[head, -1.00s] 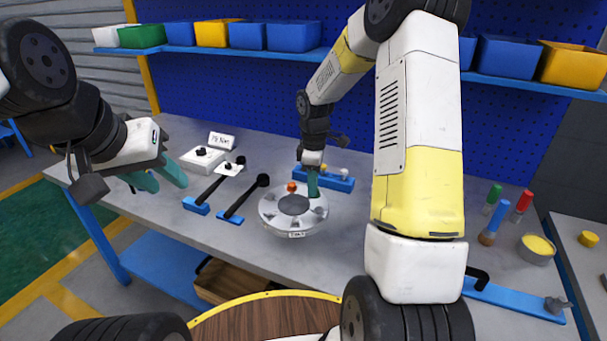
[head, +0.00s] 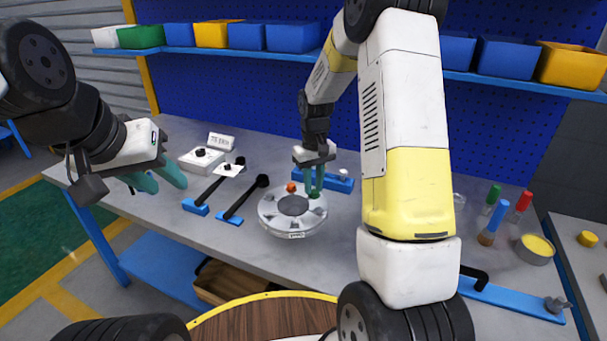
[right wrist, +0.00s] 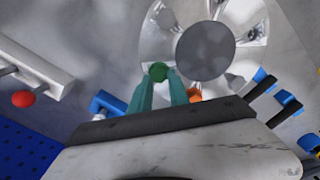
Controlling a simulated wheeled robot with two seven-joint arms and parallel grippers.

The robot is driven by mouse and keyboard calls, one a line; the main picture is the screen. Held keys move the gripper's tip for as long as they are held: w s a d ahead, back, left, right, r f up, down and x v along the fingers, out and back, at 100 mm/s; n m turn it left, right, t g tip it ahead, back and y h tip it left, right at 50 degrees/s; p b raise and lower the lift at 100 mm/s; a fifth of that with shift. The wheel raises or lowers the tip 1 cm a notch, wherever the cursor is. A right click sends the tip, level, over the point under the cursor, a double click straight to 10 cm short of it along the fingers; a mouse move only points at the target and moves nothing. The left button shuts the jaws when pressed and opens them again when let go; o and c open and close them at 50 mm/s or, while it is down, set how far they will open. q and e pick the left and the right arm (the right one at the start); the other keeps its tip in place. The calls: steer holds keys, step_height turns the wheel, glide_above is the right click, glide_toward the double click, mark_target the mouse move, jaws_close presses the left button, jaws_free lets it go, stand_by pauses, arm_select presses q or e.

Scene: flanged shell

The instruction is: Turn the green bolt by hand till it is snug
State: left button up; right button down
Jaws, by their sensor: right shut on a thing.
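The flanged shell (head: 268,212) is a round, pale metal disc with a dark grey centre, lying on the bench. The green bolt (head: 315,196) is on its far right rim. In the right wrist view the green bolt head (right wrist: 158,71) sits between the teal fingertips of my right gripper (right wrist: 160,82), which is shut on it. My right gripper (head: 314,186) points down onto the rim in the head view. An orange bolt (head: 291,187) stands on the far rim to the left. My left gripper (head: 160,178) is open and empty, away at the left above the bench.
Two black-handled tools (head: 243,200) in blue holders and a white box (head: 200,160) lie left of the shell. A blue rack (head: 340,183) stands just behind it. Bottles and a yellow-filled bowl (head: 536,252) are at the right. The bench in front of the shell is clear.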

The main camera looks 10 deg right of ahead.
mark_target(314, 190)
steer(key=shift+w+d+r+m, duration=0.1)
steer(key=shift+m, duration=0.85)
steer(key=shift+w+r+m, duration=0.1)
steer(key=shift+m, duration=0.85)
steer(key=c, duration=1.2)
jaws_free()
steer(key=shift+s+f, duration=0.1)
steer(key=shift+s, duration=0.05)
steer(key=shift+c, duration=0.2)
step_height(314, 190, up, 8)
steer(key=shift+f, duration=0.25)
steer(key=shift+r, duration=0.2)
